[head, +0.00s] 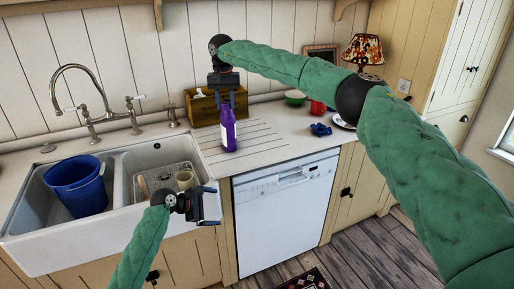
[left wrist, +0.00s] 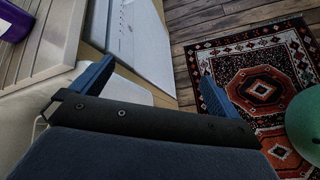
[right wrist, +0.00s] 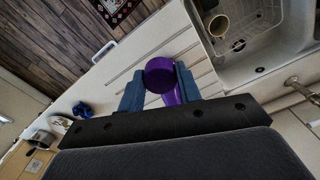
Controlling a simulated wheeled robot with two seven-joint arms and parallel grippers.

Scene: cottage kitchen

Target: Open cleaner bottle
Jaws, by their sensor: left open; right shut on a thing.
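The cleaner bottle (head: 229,137) is purple with a pale label and stands upright on the grooved drainboard right of the sink. My right gripper (head: 227,98) is above it, pointing down and shut on its top. In the right wrist view, the round purple cap (right wrist: 160,76) sits between the two fingers of the right gripper (right wrist: 160,90). The bottle's edge also shows at the upper left of the left wrist view (left wrist: 14,22). My left gripper (head: 212,205) is open and empty in front of the sink's right side, lower than the bottle and apart from it.
The sink (head: 122,195) holds a blue bucket (head: 76,186), a rack and a mug (head: 185,180). A wooden box (head: 203,108) stands behind the bottle. A blue object (head: 320,130), a red mug (head: 317,107) and a lamp (head: 363,50) are to the right. The dishwasher (head: 284,215) is below.

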